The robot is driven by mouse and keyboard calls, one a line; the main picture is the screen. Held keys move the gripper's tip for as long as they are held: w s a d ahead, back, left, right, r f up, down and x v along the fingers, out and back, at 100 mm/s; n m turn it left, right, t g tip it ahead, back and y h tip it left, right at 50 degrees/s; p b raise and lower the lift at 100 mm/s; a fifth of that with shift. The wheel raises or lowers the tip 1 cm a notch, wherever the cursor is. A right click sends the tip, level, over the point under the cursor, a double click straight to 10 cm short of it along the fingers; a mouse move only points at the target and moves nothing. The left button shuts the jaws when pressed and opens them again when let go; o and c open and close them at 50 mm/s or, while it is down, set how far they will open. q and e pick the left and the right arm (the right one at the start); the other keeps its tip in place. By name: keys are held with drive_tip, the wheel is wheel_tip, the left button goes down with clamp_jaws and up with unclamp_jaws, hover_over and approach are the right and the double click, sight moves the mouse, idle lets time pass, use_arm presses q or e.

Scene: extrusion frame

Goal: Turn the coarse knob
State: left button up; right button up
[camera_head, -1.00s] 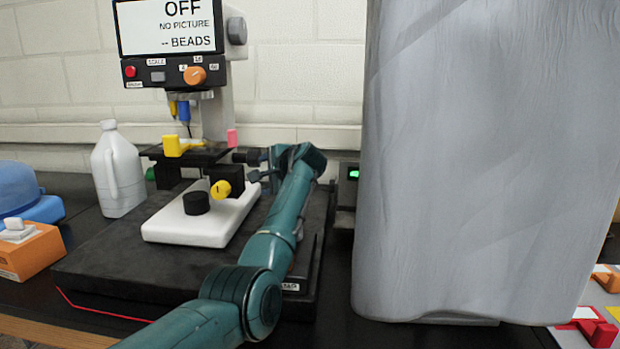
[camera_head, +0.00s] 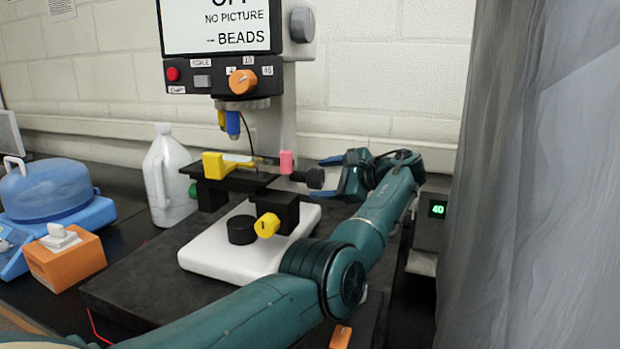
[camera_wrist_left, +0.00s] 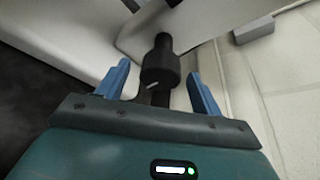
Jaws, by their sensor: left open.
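A black knob (camera_head: 315,178) sticks out to the right of the microscope's stage (camera_head: 236,179). My left gripper (camera_head: 326,177) is open, coming from the right, with its blue fingertips above and below the knob. In the left wrist view the knob (camera_wrist_left: 160,68) lies between the two fingers (camera_wrist_left: 158,72), with a visible gap on each side. A yellow knob (camera_head: 267,225) sits lower on the front, and a grey knob (camera_head: 302,25) is on the side of the head. No label shows which knob is the coarse one. My right gripper is out of view.
A box with a green "40" display (camera_head: 437,209) stands right of my left arm. A grey draped cover (camera_head: 535,190) fills the right side. A white jug (camera_head: 167,180), a blue domed container (camera_head: 48,190) and an orange box (camera_head: 66,262) stand to the left.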

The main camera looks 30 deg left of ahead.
sight(310, 179)
use_arm(q)
drive_tip(key=shift+x, duration=2.25)
drive_tip(key=shift+c, duration=0.4)
